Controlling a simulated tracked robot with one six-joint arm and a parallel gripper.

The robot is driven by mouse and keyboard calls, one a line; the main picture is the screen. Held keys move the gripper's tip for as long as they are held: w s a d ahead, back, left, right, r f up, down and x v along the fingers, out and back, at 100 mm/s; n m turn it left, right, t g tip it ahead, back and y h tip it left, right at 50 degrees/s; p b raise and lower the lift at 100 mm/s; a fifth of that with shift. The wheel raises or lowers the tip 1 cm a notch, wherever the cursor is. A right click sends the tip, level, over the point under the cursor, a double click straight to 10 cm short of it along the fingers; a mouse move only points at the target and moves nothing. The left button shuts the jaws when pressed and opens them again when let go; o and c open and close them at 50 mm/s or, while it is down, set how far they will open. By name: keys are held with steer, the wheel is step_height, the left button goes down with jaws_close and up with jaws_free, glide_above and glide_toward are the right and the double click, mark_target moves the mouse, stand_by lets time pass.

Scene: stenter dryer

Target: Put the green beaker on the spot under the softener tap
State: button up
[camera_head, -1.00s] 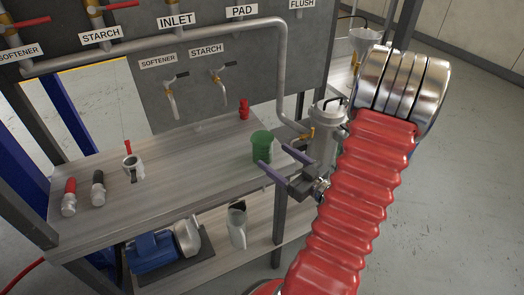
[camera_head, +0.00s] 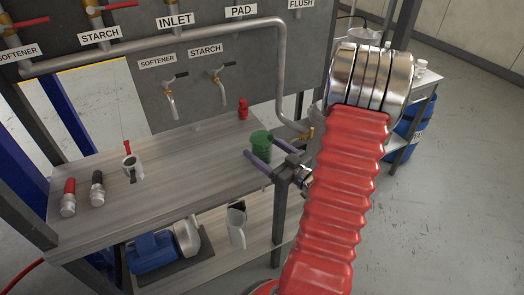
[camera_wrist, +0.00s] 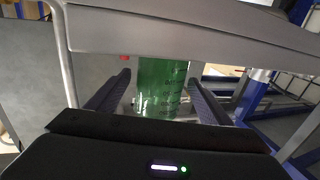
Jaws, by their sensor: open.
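The green beaker (camera_head: 261,142) stands upright on the right end of the wooden bench top. My gripper (camera_head: 262,147) is open, with one finger on each side of the beaker. In the wrist view the beaker (camera_wrist: 163,85) shows between the two spread fingers, with a visible gap on both sides. The softener tap (camera_head: 170,98) is the left one of two small taps on the grey panel, under a SOFTENER label (camera_head: 157,61). The bench below it looks bare; I cannot make out a marked spot there.
The starch tap (camera_head: 219,90) is right of the softener tap. A red object (camera_head: 243,109) stands behind the beaker. The bench middle is clear. A jug (camera_head: 237,222) is on the lower shelf.

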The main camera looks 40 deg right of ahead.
mark_target(255, 141)
steer(key=shift+w+r, duration=0.1)
steer(key=shift+w, duration=2.5)
steer(key=shift+c, duration=0.7)
steer(key=c, duration=1.1)
steer(key=shift+r, duration=0.2)
step_height(255, 141, up, 10)
steer(key=shift+f, duration=0.15)
